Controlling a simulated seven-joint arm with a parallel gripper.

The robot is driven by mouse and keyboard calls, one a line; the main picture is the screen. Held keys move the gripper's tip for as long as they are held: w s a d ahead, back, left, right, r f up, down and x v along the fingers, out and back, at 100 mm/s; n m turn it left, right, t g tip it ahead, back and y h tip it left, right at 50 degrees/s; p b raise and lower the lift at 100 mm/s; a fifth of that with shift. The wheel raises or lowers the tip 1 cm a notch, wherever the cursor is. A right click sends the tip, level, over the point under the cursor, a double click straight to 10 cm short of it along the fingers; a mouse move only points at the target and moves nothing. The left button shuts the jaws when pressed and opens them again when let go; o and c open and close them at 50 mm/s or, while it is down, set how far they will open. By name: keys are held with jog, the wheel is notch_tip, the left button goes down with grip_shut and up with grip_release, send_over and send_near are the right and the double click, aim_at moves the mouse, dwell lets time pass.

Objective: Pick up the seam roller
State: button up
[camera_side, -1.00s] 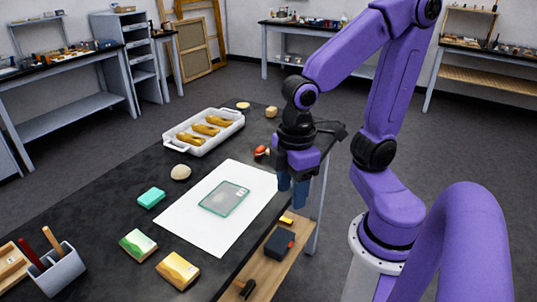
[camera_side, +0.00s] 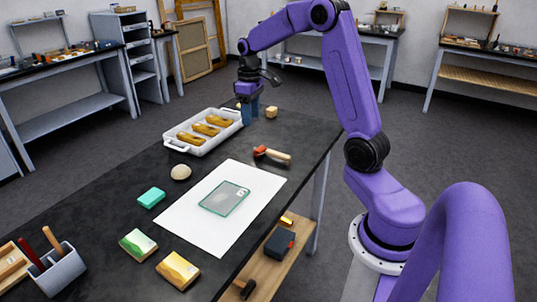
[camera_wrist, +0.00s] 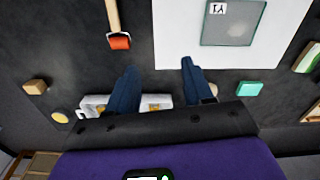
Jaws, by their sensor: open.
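The seam roller, with a red-orange head and a pale wooden handle, lies on the dark table in the side view (camera_side: 278,156). It also shows at the top of the wrist view (camera_wrist: 115,24), handle running off the upper edge. My gripper (camera_side: 250,122) is beside the far right end of the white tray, apart from the roller and farther back. In the wrist view, its two blue fingers (camera_wrist: 158,67) are spread with nothing between them. The roller lies beyond the fingertips, to the upper left.
The white tray (camera_side: 174,144) holds golden carved pieces. A wooden cube (camera_side: 271,112) stands right of my gripper. White paper (camera_side: 195,237) bears a glass plate (camera_side: 224,198). A rounded beige object (camera_side: 180,172) and a teal block (camera_side: 151,198) lie left. Table between roller and cube is clear.

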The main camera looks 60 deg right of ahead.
jog(key=m, duration=0.2)
send_over(269, 150)
jog(key=f, duration=0.1)
notch_tip(269, 150, down, 18)
jog(key=shift+w+r, duration=0.1)
jog(key=shift+r, duration=0.15)
grip_shut()
